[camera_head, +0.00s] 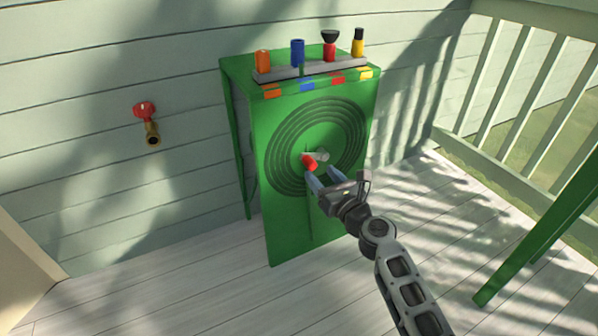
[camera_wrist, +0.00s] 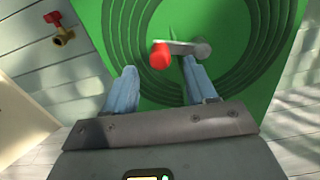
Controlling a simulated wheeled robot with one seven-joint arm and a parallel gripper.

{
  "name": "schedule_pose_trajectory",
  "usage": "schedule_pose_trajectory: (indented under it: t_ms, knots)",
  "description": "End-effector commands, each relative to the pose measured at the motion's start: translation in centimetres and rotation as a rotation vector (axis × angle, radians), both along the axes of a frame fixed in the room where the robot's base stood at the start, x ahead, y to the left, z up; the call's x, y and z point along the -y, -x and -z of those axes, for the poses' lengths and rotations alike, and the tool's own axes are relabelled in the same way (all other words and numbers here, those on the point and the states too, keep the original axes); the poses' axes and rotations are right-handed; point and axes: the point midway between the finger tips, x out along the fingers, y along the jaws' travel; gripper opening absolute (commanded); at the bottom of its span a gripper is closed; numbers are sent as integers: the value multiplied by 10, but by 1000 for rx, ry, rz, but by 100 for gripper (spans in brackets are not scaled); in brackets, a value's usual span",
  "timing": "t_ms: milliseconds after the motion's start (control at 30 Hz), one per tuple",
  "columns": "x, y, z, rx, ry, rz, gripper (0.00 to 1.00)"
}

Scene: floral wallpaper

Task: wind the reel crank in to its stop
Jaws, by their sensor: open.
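The reel crank has a grey arm (camera_wrist: 184,47) and a red knob (camera_wrist: 160,55). It sits at the middle of the dark coiled rings (camera_head: 335,122) on the green cabinet's front (camera_head: 287,222). In the head view the red knob (camera_head: 309,161) is at the left end of the crank arm, low on the rings. My gripper (camera_head: 321,180) is open, its blue fingers pointing at the cabinet just below the knob. In the wrist view the fingers (camera_wrist: 158,80) are spread and the knob shows beyond and between them. Nothing is held. I cannot tell whether a finger touches the crank.
A grey rack (camera_head: 312,73) on the cabinet top holds orange, blue, red and yellow nozzles. A red-handled brass tap (camera_head: 150,128) is on the wall at left. A white railing (camera_head: 530,75) and a green leg (camera_head: 540,238) stand at right. The deck boards left of the cabinet are clear.

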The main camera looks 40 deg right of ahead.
Motion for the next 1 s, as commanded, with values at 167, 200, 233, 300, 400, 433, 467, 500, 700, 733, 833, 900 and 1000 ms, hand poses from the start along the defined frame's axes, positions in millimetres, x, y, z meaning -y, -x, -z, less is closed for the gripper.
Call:
schedule_pose_trajectory:
  t_ms: [167,200,233,300,400,433,467,500,700,733,833,900,1000]
  knots:
    - [8,-28,0,1,3,-2,56]
    - [9,-34,0,1,3,-2,56]
    - [10,-38,0,1,3,-2,56]
    - [12,-47,0,0,3,-1,56]
    - [15,-56,0,0,3,-1,56]
    - [16,-58,0,0,2,-1,56]
    - [16,-60,0,0,2,-1,56]
    - [17,-61,0,0,2,-1,56]
    - [17,-64,0,0,2,-1,56]
    - [17,-63,0,0,2,-1,56]
    - [17,-63,0,0,2,-1,54]
    - [17,-63,0,0,2,-1,48]
    - [17,-63,0,0,2,-1,38]
